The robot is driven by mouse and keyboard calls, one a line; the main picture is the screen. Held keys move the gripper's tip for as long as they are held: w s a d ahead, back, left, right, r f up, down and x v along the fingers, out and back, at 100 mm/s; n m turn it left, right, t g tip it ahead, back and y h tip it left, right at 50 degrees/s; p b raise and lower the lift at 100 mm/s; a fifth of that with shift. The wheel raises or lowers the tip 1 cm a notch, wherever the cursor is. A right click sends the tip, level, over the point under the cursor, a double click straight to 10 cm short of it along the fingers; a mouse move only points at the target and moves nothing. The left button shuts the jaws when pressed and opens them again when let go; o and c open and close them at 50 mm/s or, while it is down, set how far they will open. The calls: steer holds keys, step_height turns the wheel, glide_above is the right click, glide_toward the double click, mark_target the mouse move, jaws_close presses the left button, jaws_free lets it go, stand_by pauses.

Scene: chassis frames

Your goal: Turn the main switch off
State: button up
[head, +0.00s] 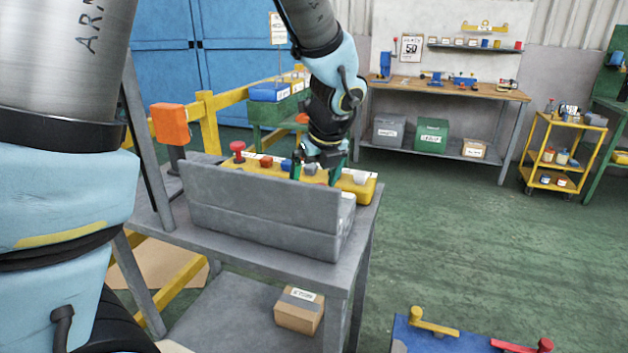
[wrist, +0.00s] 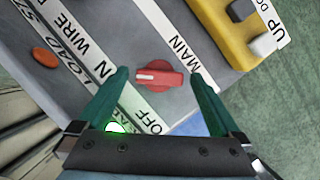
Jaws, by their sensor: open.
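The main switch (wrist: 160,77) is a red rotary knob on a grey panel in the wrist view, with a white mark at its left end. The label MAIN (wrist: 179,55) is beside it on the right and OFF (wrist: 137,113) is below left. My gripper (wrist: 158,72) is open, its two green fingers on either side of the knob, with no clear contact visible. In the head view my gripper (head: 316,176) is over the grey console (head: 262,211) on the metal table. The knob cannot be made out there.
A yellow control box (head: 358,183) with buttons lies at the console; its edge shows at upper right in the wrist view (wrist: 232,42). An orange button (wrist: 43,57) and a lit green lamp (wrist: 115,127) are on the panel. Green floor (head: 450,220) is free to the right.

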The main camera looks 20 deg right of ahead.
steer(key=c, duration=1.3)
steer(key=shift+n, duration=0.3)
steer(key=n+p, duration=0.1)
steer(key=n, duration=0.1)
steer(key=n+y+p, duration=0.1)
steer(key=shift+d+n+g+y, duration=0.15)
steer(key=shift+n+g+y, duration=0.15)
steer(key=shift+n, duration=0.1)
steer(key=n+p, duration=0.1)
steer(key=n, duration=0.1)
steer(key=n+g+y+p, duration=0.1)
steer(key=n, duration=0.1)
steer(key=shift+w+n+y, duration=0.15)
steer(key=shift+n+y, duration=0.15)
steer(key=n+g+y+p, duration=0.1)
steer(key=n+p, duration=0.1)
steer(key=n, duration=0.2)
steer(key=shift+w+d+n, duration=0.1)
steer(key=shift+n, duration=0.2)
steer(key=shift+w+n+g+p, duration=0.1)
steer(key=shift+n+g+p, duration=0.7)
steer(key=shift+n, duration=1.2)
steer(key=shift+g, duration=0.3)
